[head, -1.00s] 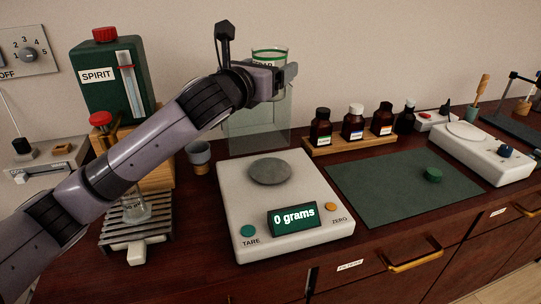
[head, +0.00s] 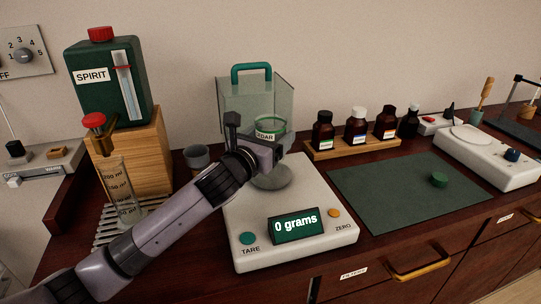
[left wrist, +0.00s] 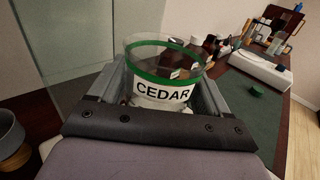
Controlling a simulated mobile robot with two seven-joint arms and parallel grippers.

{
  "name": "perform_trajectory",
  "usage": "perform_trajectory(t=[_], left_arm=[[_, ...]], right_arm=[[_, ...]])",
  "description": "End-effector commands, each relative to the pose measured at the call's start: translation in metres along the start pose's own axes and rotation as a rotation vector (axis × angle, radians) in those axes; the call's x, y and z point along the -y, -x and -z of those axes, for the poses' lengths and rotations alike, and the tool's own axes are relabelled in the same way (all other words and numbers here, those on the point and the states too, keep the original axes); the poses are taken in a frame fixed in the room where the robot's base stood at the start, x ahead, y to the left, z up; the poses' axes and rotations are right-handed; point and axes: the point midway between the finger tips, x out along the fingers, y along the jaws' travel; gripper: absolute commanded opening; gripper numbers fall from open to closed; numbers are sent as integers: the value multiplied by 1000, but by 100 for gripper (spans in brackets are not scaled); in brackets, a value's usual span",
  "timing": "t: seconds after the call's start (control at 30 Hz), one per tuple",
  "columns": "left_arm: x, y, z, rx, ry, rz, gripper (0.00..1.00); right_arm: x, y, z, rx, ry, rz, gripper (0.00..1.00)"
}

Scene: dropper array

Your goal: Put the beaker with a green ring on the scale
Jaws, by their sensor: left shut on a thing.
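The beaker with a green ring (head: 270,126) is clear glass with a white CEDAR label. My left gripper (head: 266,147) is shut on it and holds it upright over the round pan (head: 273,181) of the white scale (head: 240,215). The gripper partly hides the beaker's lower part, so I cannot tell if its base touches the pan. The display reads 0 grams. In the left wrist view the beaker (left wrist: 163,75) sits between the two fingers of my left gripper (left wrist: 163,98). My right gripper is not in view.
A clear cover (head: 284,95) with a teal handle stands behind the scale. A grey cup (head: 197,157) is left of the scale, near the spirit dispenser (head: 112,85). Several brown bottles (head: 355,127) stand in a wooden rack behind a green mat (head: 400,195).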

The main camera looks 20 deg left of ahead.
Motion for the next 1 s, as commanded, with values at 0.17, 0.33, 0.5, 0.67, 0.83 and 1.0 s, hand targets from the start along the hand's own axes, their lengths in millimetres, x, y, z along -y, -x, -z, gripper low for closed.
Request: perform_trajectory(t=[0.17, 0.33, 0.5, 0.67, 0.83, 1.0], left_arm=[[0, 0, 20, -3, 3, 0, 29], [0, 0, 43, -1, 2, 0, 29], [0, 0, 45, 2, -1, 0, 29], [0, 0, 46, 2, -1, 0, 29], [0, 0, 49, 0, -2, 0, 97], [0, 0, 49, 0, -1, 0, 100]], right_arm=[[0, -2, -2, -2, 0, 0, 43], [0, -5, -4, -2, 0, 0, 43], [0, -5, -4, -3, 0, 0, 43], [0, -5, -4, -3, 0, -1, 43], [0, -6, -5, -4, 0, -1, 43], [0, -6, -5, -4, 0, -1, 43]])
